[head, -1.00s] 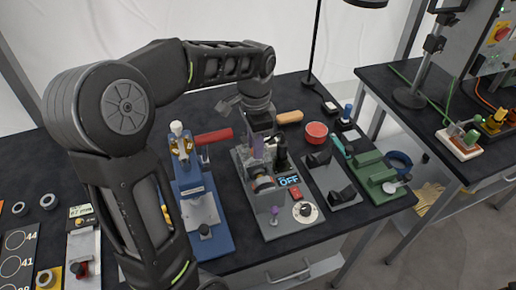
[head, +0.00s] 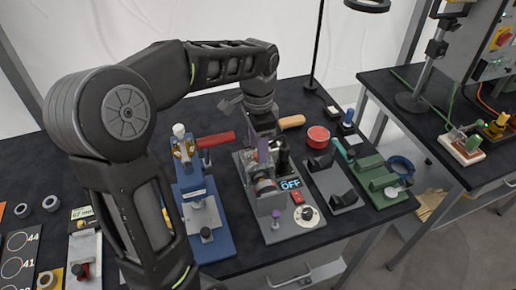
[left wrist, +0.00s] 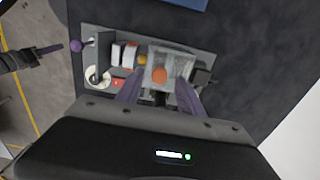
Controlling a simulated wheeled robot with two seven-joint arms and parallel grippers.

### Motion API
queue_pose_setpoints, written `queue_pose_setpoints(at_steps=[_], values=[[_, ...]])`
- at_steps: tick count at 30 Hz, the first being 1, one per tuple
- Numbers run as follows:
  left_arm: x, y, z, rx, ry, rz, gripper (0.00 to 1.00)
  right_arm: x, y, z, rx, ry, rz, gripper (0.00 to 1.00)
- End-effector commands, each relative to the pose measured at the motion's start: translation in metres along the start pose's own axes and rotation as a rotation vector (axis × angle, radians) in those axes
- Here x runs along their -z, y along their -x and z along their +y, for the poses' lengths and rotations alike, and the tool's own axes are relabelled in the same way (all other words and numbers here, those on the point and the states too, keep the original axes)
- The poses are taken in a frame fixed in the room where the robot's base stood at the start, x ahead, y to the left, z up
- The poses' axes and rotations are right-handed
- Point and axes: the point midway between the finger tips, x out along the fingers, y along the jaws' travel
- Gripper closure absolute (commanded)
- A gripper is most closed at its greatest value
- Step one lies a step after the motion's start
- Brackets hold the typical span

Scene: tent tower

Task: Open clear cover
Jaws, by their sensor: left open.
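The clear cover (left wrist: 171,68) is a small see-through box on the grey device (left wrist: 95,43). An orange-red disc (left wrist: 159,75) shows through it, and I see no gap that would tell it is raised. My left gripper (left wrist: 160,94) is open, with one purple finger on each side near the cover's close edge. Whether the fingers touch it I cannot tell. In the head view my left gripper (head: 262,152) points down over the back of the grey device (head: 295,233), and hides the cover there.
The device carries an OFF display (head: 290,184), a white dial (head: 306,215) and a purple knob (head: 276,214). A blue press (head: 205,235) stands close on the left, a grey fixture (head: 345,200) on the right. A red bowl (head: 317,136) stands behind.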

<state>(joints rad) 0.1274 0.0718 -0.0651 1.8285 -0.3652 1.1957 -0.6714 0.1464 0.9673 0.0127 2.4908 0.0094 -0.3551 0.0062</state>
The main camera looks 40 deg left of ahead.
Motion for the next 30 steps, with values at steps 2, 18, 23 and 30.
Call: queue_pose_setpoints(at_steps=[2,18,23,30], values=[[0.001,0.011,0.0,0.003,-0.001,0.004,0.55,0.0,-0.002,0.001,0.001,0.0,0.001,0.67],[0.0,0.066,0.0,0.0,-0.001,0.001,0.55,0.001,-0.006,0.002,0.003,0.002,0.002,0.67],[0.0,0.065,0.0,0.0,-0.001,0.001,0.55,0.001,-0.006,0.002,0.003,0.002,0.002,0.67],[0.0,0.065,0.0,0.0,0.0,0.0,0.55,0.001,-0.006,0.002,0.002,0.002,0.002,0.67]])
